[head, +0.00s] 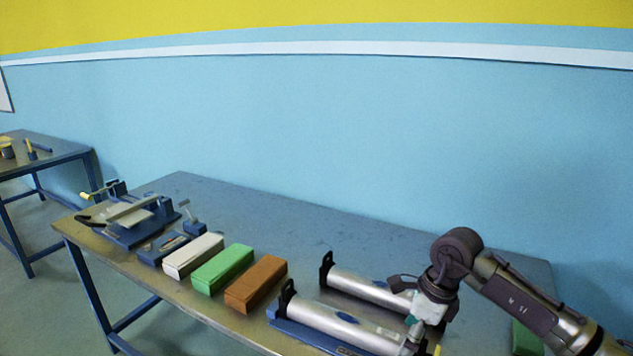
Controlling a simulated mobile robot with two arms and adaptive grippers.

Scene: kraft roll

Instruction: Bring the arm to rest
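My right arm (520,300) comes in from the lower right, over the right part of the workbench. Its dark wrist joint (456,250) is bent, and the hand hangs down from it. My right gripper (412,346) points down beside the near silver roller, close to the bottom edge of the picture. Its fingertips are too small and partly cut off, so I cannot tell whether it is open or touches anything. My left gripper is not in view.
Two silver rollers (335,322) (370,288) with black end brackets lie on the workbench (290,212). White (193,256), green (222,268) and orange (256,283) boxes stand in a row left of them. A blue clamp device (140,228) is farther left. The back strip is clear.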

